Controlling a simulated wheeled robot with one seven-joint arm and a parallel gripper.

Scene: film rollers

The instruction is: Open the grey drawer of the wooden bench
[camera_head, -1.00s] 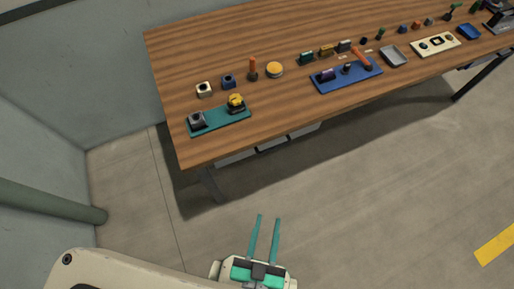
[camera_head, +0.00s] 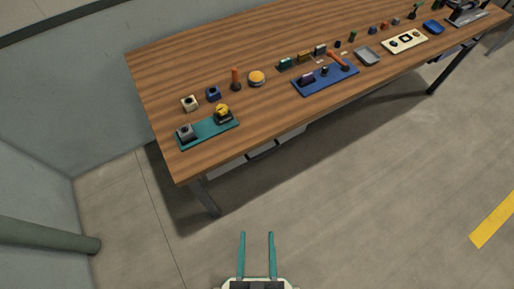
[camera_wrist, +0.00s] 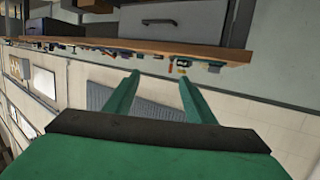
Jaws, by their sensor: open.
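The wooden bench (camera_head: 205,60) stands ahead, its top striped brown. Grey drawer fronts (camera_head: 262,151) show only as a thin strip under its front edge in the head view. In the wrist view, which appears upside down, a grey drawer (camera_wrist: 190,14) with a dark handle (camera_wrist: 160,21) sits against the bench's edge (camera_wrist: 190,48), and looks shut. My gripper (camera_head: 256,234) has two green fingers, open and empty, over the floor in front of the bench. It also shows in the wrist view (camera_wrist: 158,77), apart from the drawer and handle.
A teal tray (camera_head: 205,135), a blue tray (camera_head: 330,84) and several small parts stand on the bench top. A bench leg (camera_head: 207,197) is at the near left corner. A green pipe (camera_head: 50,235) runs along the left wall. The floor (camera_head: 370,190) before the bench is clear.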

